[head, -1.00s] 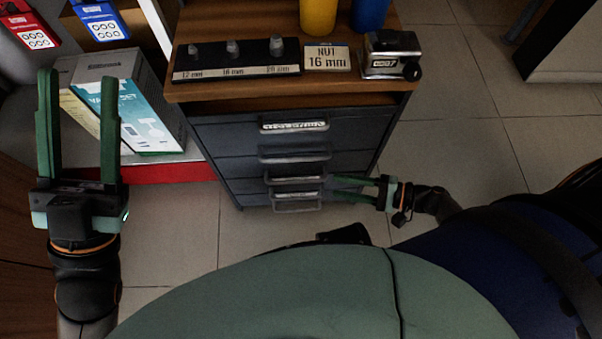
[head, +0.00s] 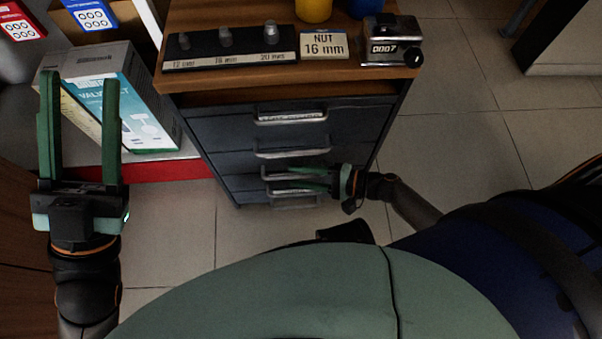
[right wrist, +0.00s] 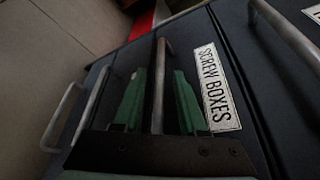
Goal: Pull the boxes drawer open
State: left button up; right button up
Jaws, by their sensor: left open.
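The dark drawer cabinet (head: 225,135) stands in front of me with several grey bar handles, and its drawers look shut. In the right wrist view a drawer labelled SCREW BOXES (right wrist: 217,88) has a bar handle (right wrist: 160,85). My right gripper (right wrist: 158,75) is open, with one green finger on each side of this handle and visible gaps. In the head view the right gripper (head: 285,177) reaches in from the right at the lower handles, partly covering them. My left gripper (head: 80,80) is open and empty, raised at the left, away from the cabinet.
The wooden cabinet top (head: 185,84) carries a black nut gauge strip (head: 230,50), a NUT 16 mm sign (head: 324,46), a metal counter (head: 390,45) and cups. A valve set box (head: 135,105) stands left of the cabinet. The tiled floor (head: 450,150) at right is clear.

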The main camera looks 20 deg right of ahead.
grip_shut()
dwell(1.2)
